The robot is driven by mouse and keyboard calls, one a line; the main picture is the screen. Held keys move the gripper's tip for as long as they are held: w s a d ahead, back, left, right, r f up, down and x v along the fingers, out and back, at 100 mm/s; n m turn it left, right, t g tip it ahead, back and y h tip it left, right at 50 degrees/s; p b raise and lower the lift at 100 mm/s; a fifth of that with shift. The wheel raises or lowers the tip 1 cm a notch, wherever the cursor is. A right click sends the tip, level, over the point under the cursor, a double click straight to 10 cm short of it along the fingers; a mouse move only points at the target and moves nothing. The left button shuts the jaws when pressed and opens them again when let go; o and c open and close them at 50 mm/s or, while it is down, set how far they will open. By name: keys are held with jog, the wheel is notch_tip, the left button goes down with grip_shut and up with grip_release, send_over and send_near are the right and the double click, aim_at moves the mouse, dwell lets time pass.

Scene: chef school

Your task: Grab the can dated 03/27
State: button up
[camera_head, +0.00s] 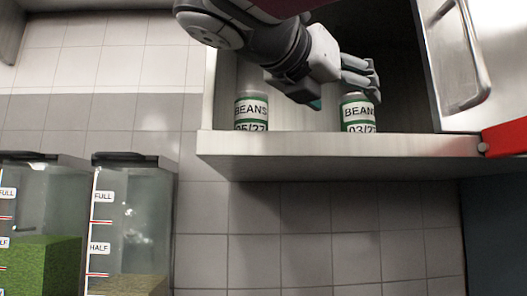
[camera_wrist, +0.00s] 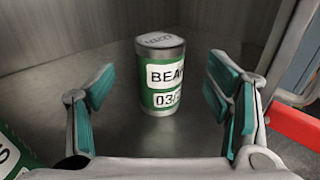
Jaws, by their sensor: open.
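The can labelled BEANS 03/27 (camera_head: 358,113) stands upright on the open cabinet's shelf, on the right. In the wrist view the same green and white can (camera_wrist: 160,75) stands ahead, between the lines of my two fingers but beyond their tips. My gripper (camera_head: 340,88) is open and empty; its teal-padded fingers also show in the wrist view (camera_wrist: 162,92). In the head view one finger overlaps the can's top. A second BEANS can (camera_head: 251,112), whose date reads about 05/27, stands to the left; a green and white can at the lower left edge (camera_wrist: 14,155) is mostly cut off.
The shelf's front edge (camera_head: 330,146) runs below the cans. The cabinet door with its metal handle (camera_head: 474,60) stands open on the right, near a red object (camera_head: 505,137). Clear dispensers (camera_head: 130,220) stand lower left. Shelf room between the two cans is free.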

aim_at(349, 98)
jog(key=shift+r+x, duration=0.15)
jog(key=shift+x, duration=1.55)
jog(key=shift+r+x, duration=0.15)
jog(key=shift+x, duration=1.55)
jog(key=shift+c, duration=0.2)
jog(key=c, duration=1.5)
jog(key=shift+o, duration=0.2)
jog(key=shift+r, duration=0.1)
